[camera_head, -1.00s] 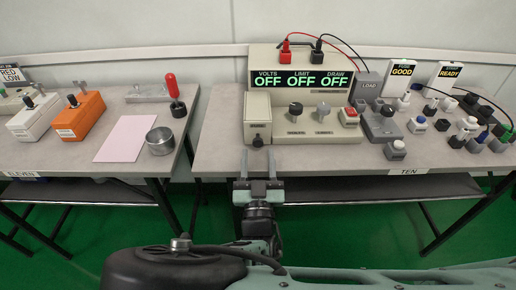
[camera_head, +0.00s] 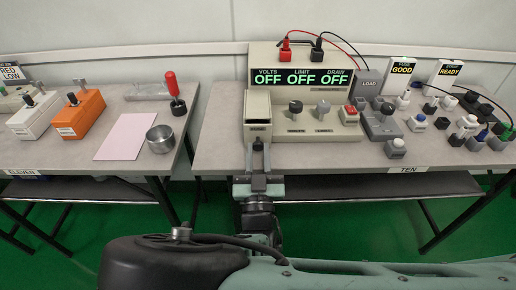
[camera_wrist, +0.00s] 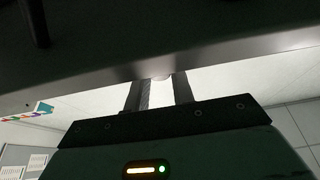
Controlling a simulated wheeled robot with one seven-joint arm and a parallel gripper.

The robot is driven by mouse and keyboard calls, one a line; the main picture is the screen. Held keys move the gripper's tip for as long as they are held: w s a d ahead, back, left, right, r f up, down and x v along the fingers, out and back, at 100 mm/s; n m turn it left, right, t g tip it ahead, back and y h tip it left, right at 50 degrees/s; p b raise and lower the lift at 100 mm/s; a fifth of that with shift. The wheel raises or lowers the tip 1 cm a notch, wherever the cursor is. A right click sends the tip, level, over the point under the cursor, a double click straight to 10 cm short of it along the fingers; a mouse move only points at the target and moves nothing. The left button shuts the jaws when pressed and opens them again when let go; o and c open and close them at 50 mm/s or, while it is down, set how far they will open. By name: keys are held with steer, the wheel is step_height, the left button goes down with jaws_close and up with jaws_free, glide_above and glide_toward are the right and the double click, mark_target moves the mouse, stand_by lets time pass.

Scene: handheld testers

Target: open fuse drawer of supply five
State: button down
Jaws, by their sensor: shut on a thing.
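The power supply (camera_head: 302,58) is a beige unit showing OFF under VOLTS, LIMIT and DRAW. My gripper (camera_head: 258,150) is shut on the drawer's knob, which is mostly hidden between the fingers. In the wrist view the fingers (camera_wrist: 160,88) stand close together, with a pale rounded bit between them. I cannot read a number five on the supply.
Knobs and a red switch (camera_head: 349,115) are right of the drawer. A LOAD box (camera_head: 367,83), GOOD and READY signs and several small blocks fill the table's right side. The table (camera_head: 225,150) bears a TEN label; its left front is clear. Table ELEVEN stands left across a gap.

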steer(key=s, duration=0.5)
steer(key=shift+s+a, duration=0.1)
steer(key=shift+s, duration=0.15)
steer(key=c, duration=1.2)
jaws_free()
steer(key=b+v, duration=0.1)
steer(key=v, duration=1.1)
